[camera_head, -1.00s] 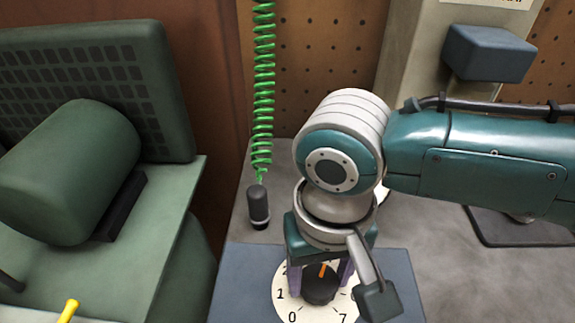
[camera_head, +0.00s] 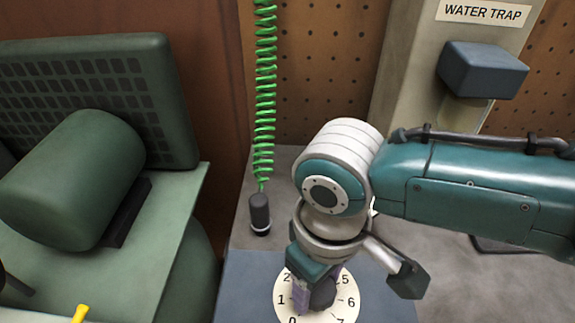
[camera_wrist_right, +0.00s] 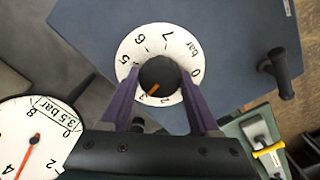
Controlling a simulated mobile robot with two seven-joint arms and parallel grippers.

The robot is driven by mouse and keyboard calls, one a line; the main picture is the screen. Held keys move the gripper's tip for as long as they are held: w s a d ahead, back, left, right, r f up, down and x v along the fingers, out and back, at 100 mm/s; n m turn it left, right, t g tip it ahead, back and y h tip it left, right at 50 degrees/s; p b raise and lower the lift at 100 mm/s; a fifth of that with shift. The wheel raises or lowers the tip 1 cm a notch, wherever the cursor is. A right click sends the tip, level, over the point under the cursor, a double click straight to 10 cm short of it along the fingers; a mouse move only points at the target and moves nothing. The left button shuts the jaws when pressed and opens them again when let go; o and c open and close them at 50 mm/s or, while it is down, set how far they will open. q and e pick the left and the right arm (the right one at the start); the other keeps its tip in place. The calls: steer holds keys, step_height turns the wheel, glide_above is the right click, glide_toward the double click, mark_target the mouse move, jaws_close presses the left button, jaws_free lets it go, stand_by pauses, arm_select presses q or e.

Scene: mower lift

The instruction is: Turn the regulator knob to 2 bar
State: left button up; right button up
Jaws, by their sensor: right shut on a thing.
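The black regulator knob (camera_wrist_right: 158,76) sits at the centre of a white round dial (camera_wrist_right: 140,44) marked in bar. In the right wrist view its orange pointer points down-left, near the partly covered low numbers; I cannot read the exact value. My right gripper (camera_wrist_right: 160,88) is shut on the knob, with its purple fingers on either side. In the head view the right gripper (camera_head: 315,292) hides much of the knob (camera_head: 323,292) and its pointer, while the dial (camera_head: 346,283) shows beneath. My left gripper is not in view.
A white gauge (camera_wrist_right: 18,118) with a red needle and a "bar" tag shows in the wrist view. A black cylinder (camera_head: 260,212) hangs on a green coiled hose (camera_head: 264,100). A green machine (camera_head: 75,180) stands left. A WATER TRAP unit (camera_head: 483,70) stands behind my right arm.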

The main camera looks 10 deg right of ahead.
steer(key=n, duration=0.5)
steer(key=shift+n+p, duration=0.3)
steer(key=shift+p, duration=0.1)
steer(key=shift+n, duration=2)
steer(key=o, duration=1.3)
steer(key=shift+o, duration=0.2)
